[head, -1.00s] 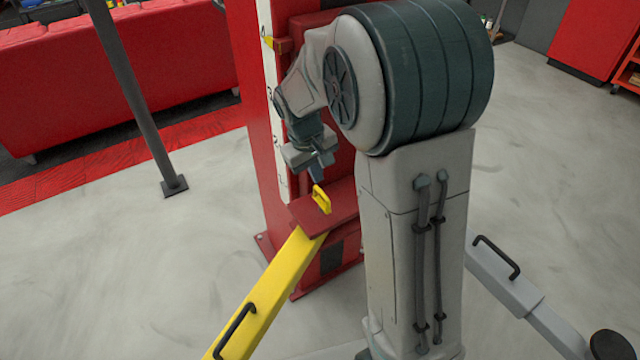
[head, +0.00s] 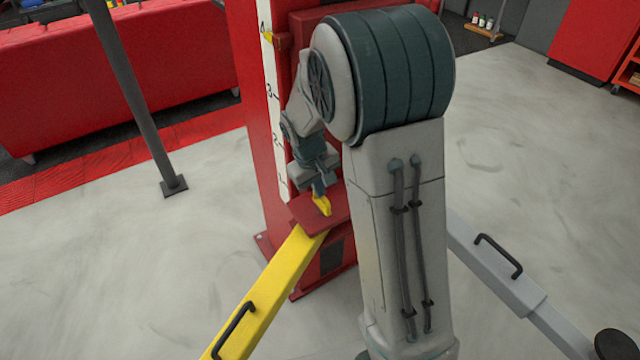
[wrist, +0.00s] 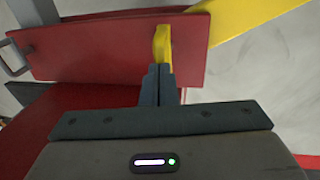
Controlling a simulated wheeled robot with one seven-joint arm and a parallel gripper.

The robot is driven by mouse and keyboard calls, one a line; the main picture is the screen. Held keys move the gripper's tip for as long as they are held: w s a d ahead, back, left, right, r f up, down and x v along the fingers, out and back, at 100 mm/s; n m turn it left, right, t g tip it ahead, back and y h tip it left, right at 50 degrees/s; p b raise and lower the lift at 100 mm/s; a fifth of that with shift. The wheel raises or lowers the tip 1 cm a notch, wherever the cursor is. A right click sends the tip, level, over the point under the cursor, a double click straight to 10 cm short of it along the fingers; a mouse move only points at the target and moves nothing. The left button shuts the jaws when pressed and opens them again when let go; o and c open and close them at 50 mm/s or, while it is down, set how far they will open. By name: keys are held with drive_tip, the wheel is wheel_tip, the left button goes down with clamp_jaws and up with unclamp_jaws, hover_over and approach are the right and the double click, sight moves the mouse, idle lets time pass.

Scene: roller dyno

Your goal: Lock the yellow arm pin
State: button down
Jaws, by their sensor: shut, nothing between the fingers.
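The yellow arm (head: 262,290) runs from the lower left up to a red bracket (head: 312,215) on the red lift column. The yellow pin handle (head: 321,205) stands up from the bracket. My gripper (head: 318,189) is shut and points down at the handle from above. In the wrist view the shut fingertips (wrist: 159,70) meet the lower end of the yellow handle (wrist: 162,45) in the picture, with nothing between them. They look in contact or very close; I cannot tell which. The pin's shaft below the handle is hidden.
The red column (head: 248,100) with a white scale strip stands just behind my gripper. A grey arm (head: 495,265) with a black handle extends to the lower right. A dark post (head: 135,100) stands at left. The grey floor between is clear.

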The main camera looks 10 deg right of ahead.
drive_tip(key=shift+f, duration=0.7)
drive_tip(key=shift+s, duration=0.1)
wheel_tip(320, 180, up, 14)
drive_tip(key=s+a+p, duration=0.1)
drive_tip(key=a+p, duration=0.1)
drive_tip(key=p, duration=0.1)
drive_tip(key=shift+a, duration=0.3)
drive_tip(key=shift+r, duration=0.1)
